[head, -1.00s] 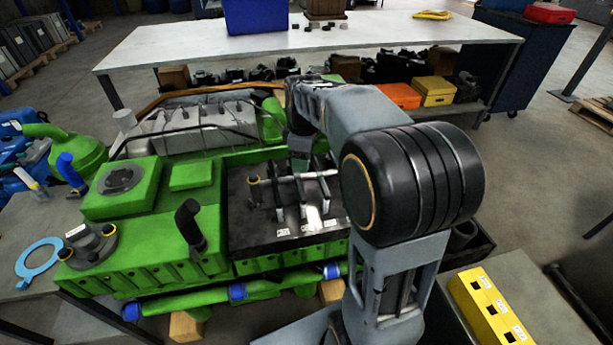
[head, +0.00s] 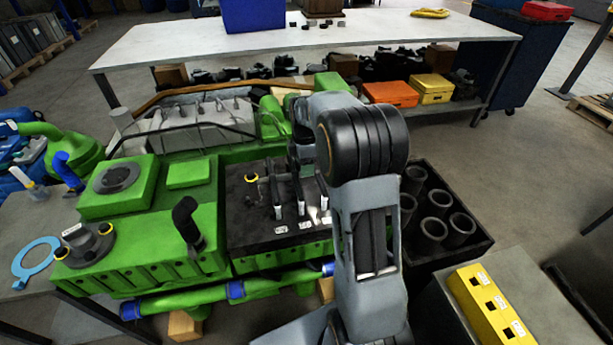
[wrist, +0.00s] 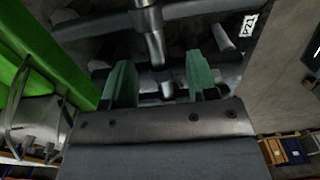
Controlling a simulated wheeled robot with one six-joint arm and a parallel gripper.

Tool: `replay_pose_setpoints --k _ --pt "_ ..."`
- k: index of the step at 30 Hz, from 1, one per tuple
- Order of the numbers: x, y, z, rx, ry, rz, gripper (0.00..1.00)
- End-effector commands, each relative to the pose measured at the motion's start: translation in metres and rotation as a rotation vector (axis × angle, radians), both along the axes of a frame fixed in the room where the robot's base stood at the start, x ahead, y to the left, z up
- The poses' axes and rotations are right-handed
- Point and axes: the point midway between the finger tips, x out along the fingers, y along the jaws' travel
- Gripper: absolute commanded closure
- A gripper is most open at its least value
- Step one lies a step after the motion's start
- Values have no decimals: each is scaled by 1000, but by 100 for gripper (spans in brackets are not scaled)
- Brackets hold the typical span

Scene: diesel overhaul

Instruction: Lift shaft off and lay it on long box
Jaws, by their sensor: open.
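The silver shaft (wrist: 155,48) runs up the wrist view between my gripper's two green fingers, with dark crosspieces over its length. My gripper (wrist: 161,82) is open, with one finger on each side of the shaft; I cannot tell whether either touches it. In the head view my arm hides most of the shaft and the gripper. The shaft lies over the black bed (head: 250,220) of the green engine (head: 150,255), among upright supports with white labels. A long yellow box (head: 487,305) with square openings and labels stands at the lower right, probably the long box.
A black crate (head: 468,258) of grey cylinders stands between the engine and the yellow box's table. A dark elbow pipe (head: 187,220) rises from the engine's left part. A white bench (head: 380,30) with orange and yellow boxes below stands behind.

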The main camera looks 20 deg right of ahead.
Motion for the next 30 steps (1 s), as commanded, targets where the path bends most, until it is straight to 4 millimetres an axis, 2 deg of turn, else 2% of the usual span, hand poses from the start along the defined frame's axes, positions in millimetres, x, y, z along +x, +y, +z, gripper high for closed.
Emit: replay_pose_setpoints --k 12,22,30 --pt "3 -4 -47 0 1 -1 47" --pt "3 -4 -51 0 -1 -1 47" --pt "3 -4 -51 0 -1 -1 73"
